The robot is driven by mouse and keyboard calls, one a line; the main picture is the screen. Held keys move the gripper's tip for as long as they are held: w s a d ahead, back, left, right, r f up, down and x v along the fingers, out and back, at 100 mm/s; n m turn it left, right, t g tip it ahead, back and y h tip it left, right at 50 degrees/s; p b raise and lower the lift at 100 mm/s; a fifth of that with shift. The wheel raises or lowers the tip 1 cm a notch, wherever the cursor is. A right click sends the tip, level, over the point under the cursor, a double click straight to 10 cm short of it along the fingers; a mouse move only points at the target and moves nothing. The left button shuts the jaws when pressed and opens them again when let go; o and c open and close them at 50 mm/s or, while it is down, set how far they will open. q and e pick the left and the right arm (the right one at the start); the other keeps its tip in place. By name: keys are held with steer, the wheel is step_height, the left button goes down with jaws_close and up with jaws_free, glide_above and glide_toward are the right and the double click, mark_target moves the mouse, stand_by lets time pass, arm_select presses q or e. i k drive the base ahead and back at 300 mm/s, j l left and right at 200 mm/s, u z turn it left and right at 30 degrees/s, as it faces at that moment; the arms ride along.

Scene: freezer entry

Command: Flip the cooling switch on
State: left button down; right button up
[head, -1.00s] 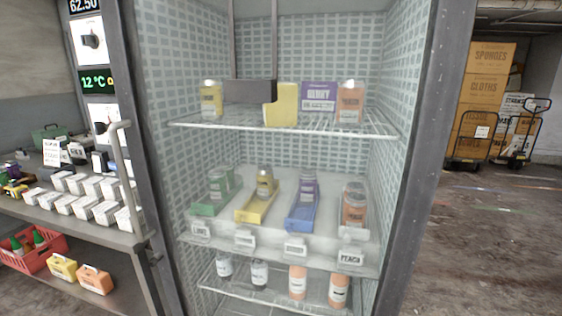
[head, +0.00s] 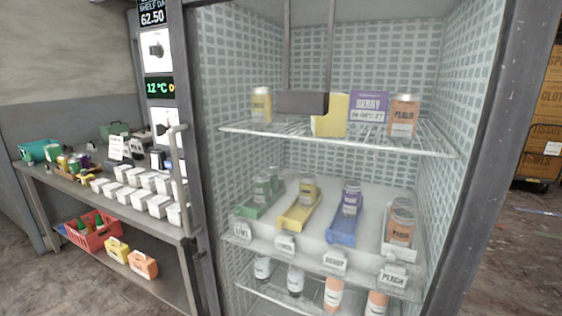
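Two white control panels sit on the left post of the freezer: an upper panel with a dark knob or switch (head: 156,50) and a lower panel with a small dark control (head: 163,128). I cannot tell which one is the cooling switch, nor its position. Between them a green display (head: 160,87) reads 12 °C with a small yellow mark beside it. A metal vertical handle (head: 178,165) overlaps the lower panel's right side. Neither of my grippers is in view.
The freezer's wire shelf (head: 340,140) holds jars and boxes; lower shelves hold more jars. Left of the post a grey bench (head: 120,220) carries several white tubs, with a red crate (head: 93,232) beneath. Cartons (head: 540,140) stand at the far right. Floor shows at the lower left.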

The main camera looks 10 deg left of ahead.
mark_target(156, 160)
steer(key=u, duration=1.25)
